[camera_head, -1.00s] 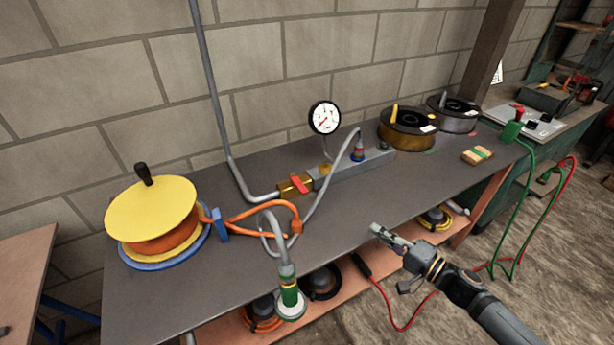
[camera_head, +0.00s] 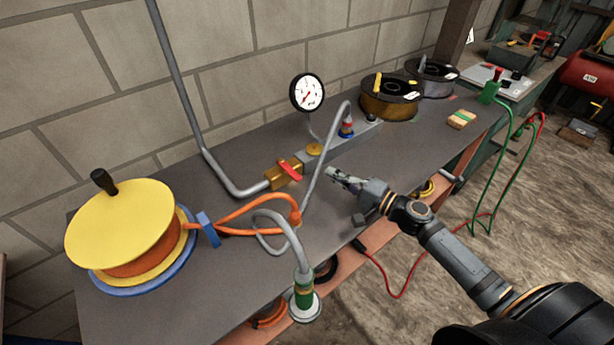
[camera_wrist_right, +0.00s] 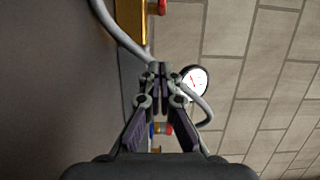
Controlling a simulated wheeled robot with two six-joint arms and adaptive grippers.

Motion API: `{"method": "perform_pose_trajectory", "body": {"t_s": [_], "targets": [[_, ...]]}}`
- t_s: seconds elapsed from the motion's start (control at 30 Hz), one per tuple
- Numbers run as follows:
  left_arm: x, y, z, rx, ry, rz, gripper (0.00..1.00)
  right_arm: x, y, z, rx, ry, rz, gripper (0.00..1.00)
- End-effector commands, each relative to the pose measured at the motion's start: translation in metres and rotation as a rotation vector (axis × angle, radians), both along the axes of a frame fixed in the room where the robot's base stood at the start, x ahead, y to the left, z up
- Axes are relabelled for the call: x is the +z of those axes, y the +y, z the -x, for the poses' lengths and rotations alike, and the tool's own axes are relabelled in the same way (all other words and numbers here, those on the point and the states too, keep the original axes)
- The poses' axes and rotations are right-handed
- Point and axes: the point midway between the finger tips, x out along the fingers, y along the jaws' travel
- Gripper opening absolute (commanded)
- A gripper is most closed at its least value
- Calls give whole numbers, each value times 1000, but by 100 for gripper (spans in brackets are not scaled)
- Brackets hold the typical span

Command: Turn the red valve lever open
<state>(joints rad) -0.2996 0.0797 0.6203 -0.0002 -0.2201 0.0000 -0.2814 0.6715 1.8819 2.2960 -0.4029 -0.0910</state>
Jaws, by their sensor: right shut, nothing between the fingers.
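The red valve lever (camera_head: 289,169) sits on a brass valve body (camera_head: 283,177), in line with the grey pipe on the bench. It lies aslant over the body in the head view. In the right wrist view the red lever (camera_wrist_right: 162,7) shows at the top edge beside the brass valve body (camera_wrist_right: 132,25). My right gripper (camera_head: 330,173) is shut and empty, to the right of the lever and apart from it, over the bench. In the right wrist view its fingertips (camera_wrist_right: 157,68) meet. My left gripper is not in view.
A grey hose (camera_head: 326,155) arches between my right gripper and the valve. A pressure gauge (camera_head: 307,92) stands behind the manifold. A yellow reel (camera_head: 120,225) is at left, and a grey hose with green fitting (camera_head: 303,290) is at the bench's front edge.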

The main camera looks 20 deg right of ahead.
Motion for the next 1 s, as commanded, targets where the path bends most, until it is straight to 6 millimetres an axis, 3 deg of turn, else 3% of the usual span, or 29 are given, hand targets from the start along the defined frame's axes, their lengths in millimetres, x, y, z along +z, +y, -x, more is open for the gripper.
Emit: {"method": "perform_pose_trajectory", "body": {"t_s": [0.3, 0.6, 1.0], "targets": [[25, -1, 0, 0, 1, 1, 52, 6, 33, -47, -1, 1, -9, 0], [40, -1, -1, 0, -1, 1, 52, 1, 65, -30, 1, 3, -2, 0], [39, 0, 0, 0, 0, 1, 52, 0, 67, -29, 0, 2, 1, 0]]}}
